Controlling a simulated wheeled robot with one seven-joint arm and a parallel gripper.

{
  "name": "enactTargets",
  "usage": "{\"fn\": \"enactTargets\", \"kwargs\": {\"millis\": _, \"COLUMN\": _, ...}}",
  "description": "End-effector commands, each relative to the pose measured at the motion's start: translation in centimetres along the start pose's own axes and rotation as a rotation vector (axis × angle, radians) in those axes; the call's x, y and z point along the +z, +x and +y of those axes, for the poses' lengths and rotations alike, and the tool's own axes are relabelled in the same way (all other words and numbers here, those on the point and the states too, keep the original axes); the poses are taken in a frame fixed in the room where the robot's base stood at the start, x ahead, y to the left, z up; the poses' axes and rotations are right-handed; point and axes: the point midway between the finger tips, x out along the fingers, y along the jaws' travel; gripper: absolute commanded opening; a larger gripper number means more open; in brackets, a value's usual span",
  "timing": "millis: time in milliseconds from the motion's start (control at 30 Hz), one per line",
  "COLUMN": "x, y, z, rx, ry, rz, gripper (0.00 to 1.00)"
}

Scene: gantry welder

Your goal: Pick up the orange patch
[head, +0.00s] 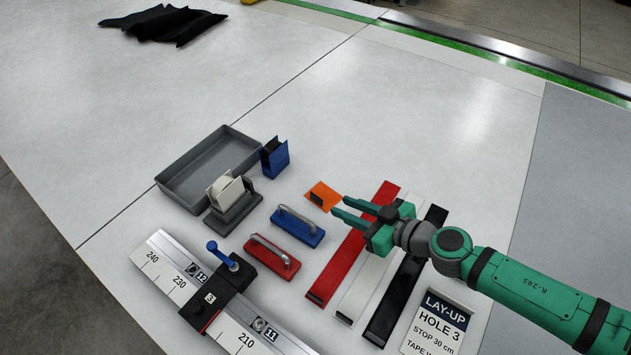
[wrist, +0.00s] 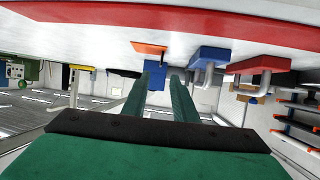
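The orange patch (head: 329,197) lies flat on the pale table in the head view, with a small dark tab on its left part. In the wrist view, where the scene appears upside down, the orange patch (wrist: 150,48) shows just beyond the fingertips. My green gripper (head: 339,206) reaches in from the right, its fingers pointing left at the patch's right edge. The fingers (wrist: 165,72) are apart with nothing between them. The gripper looks a little above the table; its exact height is hard to tell.
Red (head: 352,246), white (head: 366,285) and black (head: 405,287) strips lie beneath and beside my gripper. Blue (head: 297,229) and red (head: 271,259) handled blocks sit left of it. A grey tray (head: 174,182), a blue holder (head: 275,157) and a tape dispenser (head: 233,205) stand farther left.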

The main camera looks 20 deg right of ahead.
Motion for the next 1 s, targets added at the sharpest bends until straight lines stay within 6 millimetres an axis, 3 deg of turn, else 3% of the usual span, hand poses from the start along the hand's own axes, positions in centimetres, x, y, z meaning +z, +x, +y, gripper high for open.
{"fn": "enactTargets", "kwargs": {"millis": 300, "x": -0.1, "y": 4.6, "z": -0.4, "rx": -0.011, "ry": -0.003, "rz": 0.0, "gripper": 0.26}}
{"fn": "enactTargets", "kwargs": {"millis": 1000, "x": 0.2, "y": 10.5, "z": 0.1, "rx": 0.001, "ry": 0.001, "rz": 0.0, "gripper": 0.26}}
